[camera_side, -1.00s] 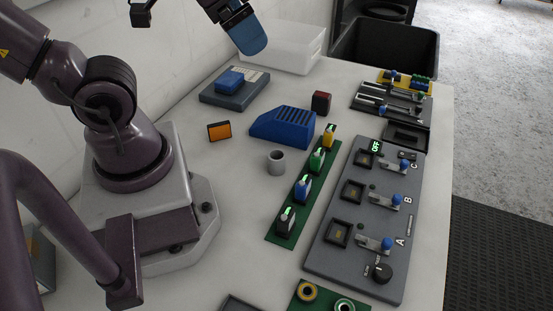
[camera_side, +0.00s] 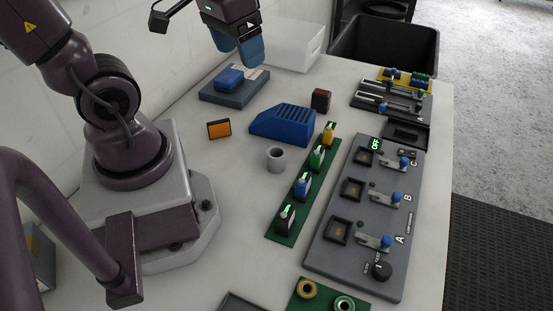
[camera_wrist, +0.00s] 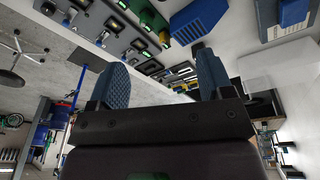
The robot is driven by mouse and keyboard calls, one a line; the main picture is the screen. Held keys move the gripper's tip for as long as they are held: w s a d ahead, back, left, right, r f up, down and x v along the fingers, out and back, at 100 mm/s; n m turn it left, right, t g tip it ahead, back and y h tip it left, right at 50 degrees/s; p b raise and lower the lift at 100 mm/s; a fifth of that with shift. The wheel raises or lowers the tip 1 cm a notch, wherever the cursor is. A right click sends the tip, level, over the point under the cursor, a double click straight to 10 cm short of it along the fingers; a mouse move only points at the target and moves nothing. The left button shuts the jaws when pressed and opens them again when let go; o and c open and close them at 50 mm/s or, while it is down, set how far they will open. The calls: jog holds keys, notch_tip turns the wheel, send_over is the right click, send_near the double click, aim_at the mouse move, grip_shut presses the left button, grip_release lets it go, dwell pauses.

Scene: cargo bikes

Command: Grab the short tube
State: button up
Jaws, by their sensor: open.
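The short tube (camera_side: 276,159) is a small grey hollow cylinder standing upright on the white table in the side view, just in front of the blue slotted block. I cannot make it out clearly in the wrist view. My gripper (camera_side: 238,48) is up at the back of the table, above and behind the tube and well apart from it. Its two blue fingers are spread with nothing between them. They also show in the wrist view, where my gripper (camera_wrist: 162,74) is open and empty.
The blue slotted block (camera_side: 283,127) stands right behind the tube. A green strip with several knobs (camera_side: 285,242) lies to its right, beside a grey switch panel (camera_side: 325,257). An orange-faced block (camera_side: 218,129) is to the left. Bare table lies in front of the tube.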

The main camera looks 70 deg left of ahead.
jog(key=s+a+f+n+g+h, duration=0.25)
jog(key=a+f+n+h, duration=0.2)
jog(key=f, duration=0.35)
jog(key=n+t+h, duration=0.7)
jog(key=n, duration=1.1)
send_near(276, 158)
jog(key=shift+m, duration=0.25)
jog(key=s, duration=0.6)
jog(key=shift+d+f, duration=0.1)
jog(key=shift+d, duration=0.15)
jog(key=shift+w+a+f+n+t+y, duration=0.2)
jog(key=shift+w+a+n+t+y, duration=0.25)
jog(key=shift+t, duration=0.2)
jog(key=shift+w+a+f+n+t+y, duration=0.15)
jog(key=shift+w+a+n+t+y, duration=0.2)
jog(key=shift+w+a+t+y, duration=0.2)
jog(key=shift+w+a+t, duration=0.1)
jog(key=shift+w+t, duration=0.1)
jog(key=shift+t, duration=0.05)
jog(key=x, duration=0.7)
jog(key=shift+w+r, duration=0.1)
jog(key=shift+w, duration=0.1)
jog(key=shift+x, duration=2.85)
jog(key=shift+w+a, duration=0.1)
jog(key=shift+a, duration=0.05)
